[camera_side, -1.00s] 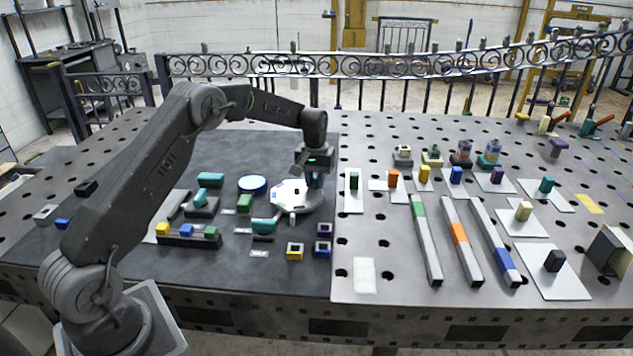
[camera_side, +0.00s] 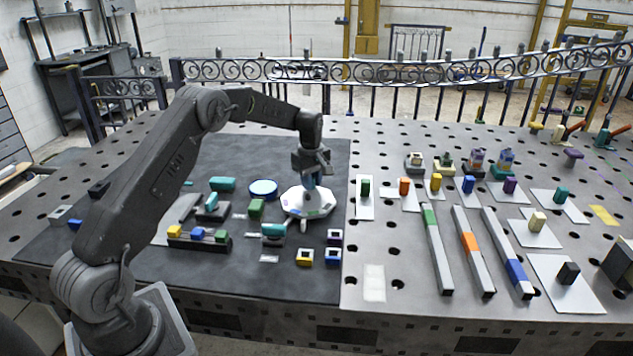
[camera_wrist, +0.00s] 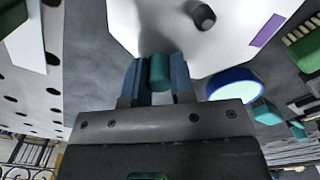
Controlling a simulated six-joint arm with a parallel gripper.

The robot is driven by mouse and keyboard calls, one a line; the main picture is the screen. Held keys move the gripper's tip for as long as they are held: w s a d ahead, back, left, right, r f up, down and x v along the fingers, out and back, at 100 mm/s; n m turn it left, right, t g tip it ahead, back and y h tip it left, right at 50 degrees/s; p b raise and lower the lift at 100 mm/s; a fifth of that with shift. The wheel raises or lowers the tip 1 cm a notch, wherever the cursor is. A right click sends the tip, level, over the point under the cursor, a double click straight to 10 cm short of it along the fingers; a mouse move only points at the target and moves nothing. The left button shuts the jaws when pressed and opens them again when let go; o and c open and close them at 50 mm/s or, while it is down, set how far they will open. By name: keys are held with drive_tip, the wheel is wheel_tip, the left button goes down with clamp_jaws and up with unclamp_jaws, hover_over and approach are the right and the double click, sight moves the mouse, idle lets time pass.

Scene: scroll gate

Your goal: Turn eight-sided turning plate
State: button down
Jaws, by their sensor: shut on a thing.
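The white eight-sided turning plate (camera_side: 297,207) lies on the dark mat in the side view, with coloured marks near its rim. In the wrist view the plate (camera_wrist: 225,45) fills the top middle, with a dark round peg (camera_wrist: 204,15) and a purple mark (camera_wrist: 266,30) on it. My gripper (camera_side: 311,186) is over the plate, pointing down. In the wrist view my gripper (camera_wrist: 160,75) has its two blue fingers shut on a teal peg (camera_wrist: 160,72) at the plate's edge. The peg's far end is hidden.
A round blue-rimmed disc (camera_side: 263,187) and a green block (camera_side: 256,208) stand left of the plate. A teal-topped fixture (camera_side: 272,232) is close at its front left. Small yellow (camera_side: 304,257) and purple boxes (camera_side: 334,237) lie in front. A white plate with a green block (camera_side: 364,190) is to the right.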

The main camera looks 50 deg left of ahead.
sight(290, 193)
drive_tip(key=n, duration=0.2)
drive_tip(key=s+a+n, duration=0.1)
drive_tip(key=shift+s+a+n, duration=0.1)
drive_tip(key=shift+s+n, duration=0.1)
drive_tip(key=shift+n, duration=0.2)
drive_tip(key=n, duration=0.1)
drive_tip(key=s+n, duration=0.1)
drive_tip(key=shift+s+a+n, duration=0.15)
drive_tip(key=shift+a+n, duration=0.1)
drive_tip(key=shift+n, duration=0.05)
drive_tip(key=s+n, duration=0.1)
drive_tip(key=n, duration=0.2)
drive_tip(key=shift+s+a+n, duration=0.1)
drive_tip(key=shift+s+n, duration=0.2)
drive_tip(key=shift+s, duration=0.05)
drive_tip(key=shift+s+d+n, duration=0.1)
drive_tip(key=shift+s+n, duration=0.35)
drive_tip(key=shift+n, duration=0.45)
drive_tip(key=shift+s+d+n, duration=0.1)
drive_tip(key=shift+s+n, duration=0.3)
drive_tip(key=shift+n, duration=0.5)
drive_tip(key=shift+s, duration=0.1)
drive_tip(key=c, duration=1)
unclamp_jaws()
drive_tip(key=shift+o, duration=0.2)
